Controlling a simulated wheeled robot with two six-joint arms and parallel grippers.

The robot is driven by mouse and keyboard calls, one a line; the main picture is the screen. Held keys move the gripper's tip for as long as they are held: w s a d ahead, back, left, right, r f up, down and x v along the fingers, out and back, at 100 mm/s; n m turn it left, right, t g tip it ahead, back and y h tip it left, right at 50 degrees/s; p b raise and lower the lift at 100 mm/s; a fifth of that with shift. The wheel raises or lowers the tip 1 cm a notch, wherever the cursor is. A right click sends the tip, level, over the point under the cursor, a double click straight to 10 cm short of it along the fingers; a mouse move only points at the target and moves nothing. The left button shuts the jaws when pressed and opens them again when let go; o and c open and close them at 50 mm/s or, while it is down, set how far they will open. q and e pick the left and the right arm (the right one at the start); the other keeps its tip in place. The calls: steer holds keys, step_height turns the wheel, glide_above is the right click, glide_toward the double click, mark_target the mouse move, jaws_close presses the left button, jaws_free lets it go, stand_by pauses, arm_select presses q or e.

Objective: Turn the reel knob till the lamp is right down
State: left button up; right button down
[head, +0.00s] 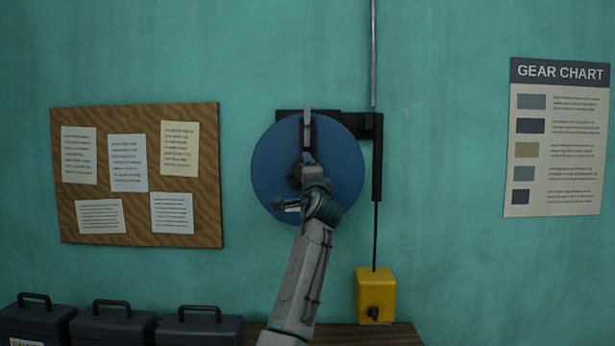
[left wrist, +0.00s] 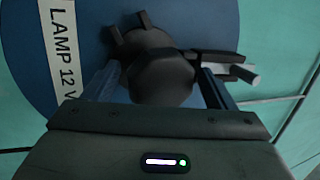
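The reel is a blue disc (head: 270,170) on the wall, with a pale label strip (head: 307,130); in the left wrist view the strip (left wrist: 62,45) reads "LAMP 12 V". The dark reel knob (left wrist: 162,78) is at its middle, with short lobes. My left gripper (head: 306,182) is at the knob, mostly covering it in the head view. In the left wrist view its fingers (left wrist: 160,85) sit on either side of the knob and appear shut on it. The yellow lamp (head: 375,292) hangs on a dark cord below the bracket, near bench-top height. My right gripper is not in view.
A black bracket (head: 376,150) stands right of the reel, with a grey pipe (head: 373,55) above. A wooden bench top (head: 375,335) lies below. Dark cases (head: 200,328) stand at lower left. A cork board (head: 100,205) and a gear chart (head: 558,140) hang on the wall.

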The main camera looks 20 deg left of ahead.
arm_select(q)
steer(key=shift+s+d+f+b, duration=0.2)
steer(key=shift+s+f+b, duration=0.05)
steer(key=shift+s+b, duration=0.1)
steer(key=b+v, duration=0.4)
steer(key=v, duration=0.6)
